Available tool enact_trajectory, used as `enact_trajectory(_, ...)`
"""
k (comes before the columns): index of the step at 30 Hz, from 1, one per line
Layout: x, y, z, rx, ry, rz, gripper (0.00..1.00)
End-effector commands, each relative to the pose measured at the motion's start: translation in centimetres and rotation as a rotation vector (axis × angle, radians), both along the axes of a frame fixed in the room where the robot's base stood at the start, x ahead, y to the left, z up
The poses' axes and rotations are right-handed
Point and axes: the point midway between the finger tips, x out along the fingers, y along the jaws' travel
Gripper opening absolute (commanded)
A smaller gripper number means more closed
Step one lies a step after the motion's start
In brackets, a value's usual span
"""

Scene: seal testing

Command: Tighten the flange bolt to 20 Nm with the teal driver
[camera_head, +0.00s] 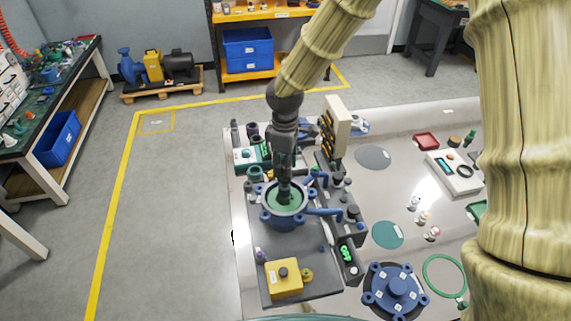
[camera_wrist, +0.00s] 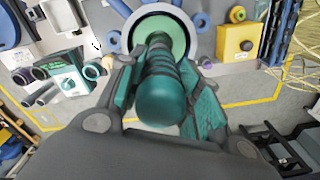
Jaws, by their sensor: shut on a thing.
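My gripper (camera_head: 284,150) is above the blue flange fitting (camera_head: 270,217) on the test bench. It is shut on the teal driver, whose ribbed teal handle (camera_wrist: 165,90) fills the middle of the wrist view, between the two fingers. In the head view the driver is mostly hidden by my gripper, and its dark lower part points down into the fitting. The fitting has a green inner face (camera_wrist: 165,38) and a blue rim. The driver's tip and the flange bolt are hidden, so I cannot tell whether they touch.
A yellow box with a dark button (camera_head: 284,279) stands in front of the fitting. A beige upright panel (camera_head: 337,125) stands close behind my gripper. A blue bolted flange cover (camera_head: 396,289) and a green ring (camera_head: 444,275) lie to the right. Bare grey bench shows between them.

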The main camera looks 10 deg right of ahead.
Motion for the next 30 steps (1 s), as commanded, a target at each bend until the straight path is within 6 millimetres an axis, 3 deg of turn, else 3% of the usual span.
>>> enact_trajectory(30,0.0,0.0,4.5,0.0,0.0,0.0,0.05)
